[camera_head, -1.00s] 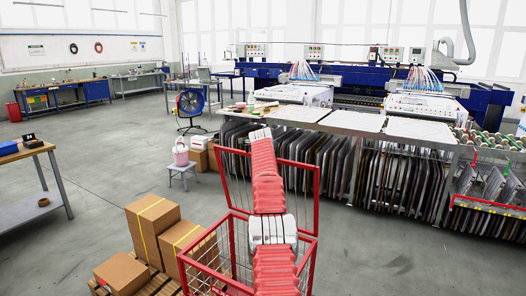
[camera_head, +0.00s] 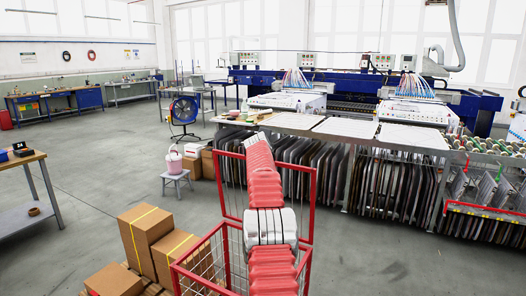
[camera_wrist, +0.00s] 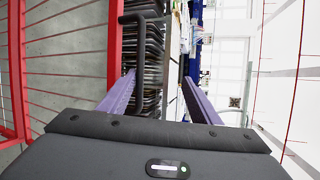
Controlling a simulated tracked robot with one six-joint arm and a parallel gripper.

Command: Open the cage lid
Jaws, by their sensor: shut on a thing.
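The red wire cage (camera_head: 198,246) stands low in the middle of the head view, partly hidden behind my red and white arm. Its red-framed lid (camera_head: 314,205) stands raised, nearly upright, at the cage's far side. My gripper (camera_head: 256,139) is at the lid's top edge in the head view; its fingers are hidden there. In the wrist view my gripper (camera_wrist: 160,82) has two purple fingers spread apart, with a black handle-like bar (camera_wrist: 145,17) just beyond and between them. The lid's red frame bar (camera_wrist: 115,45) runs beside the left finger. The exact contact is hard to see.
Cardboard boxes (camera_head: 146,236) stand close to the cage's left. A stool with a pink bucket (camera_head: 174,161) and a blue fan (camera_head: 183,111) are beyond. Racks of dark panels (camera_head: 385,180) stand behind and right of the cage. Floor (camera_head: 400,260) is clear at right.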

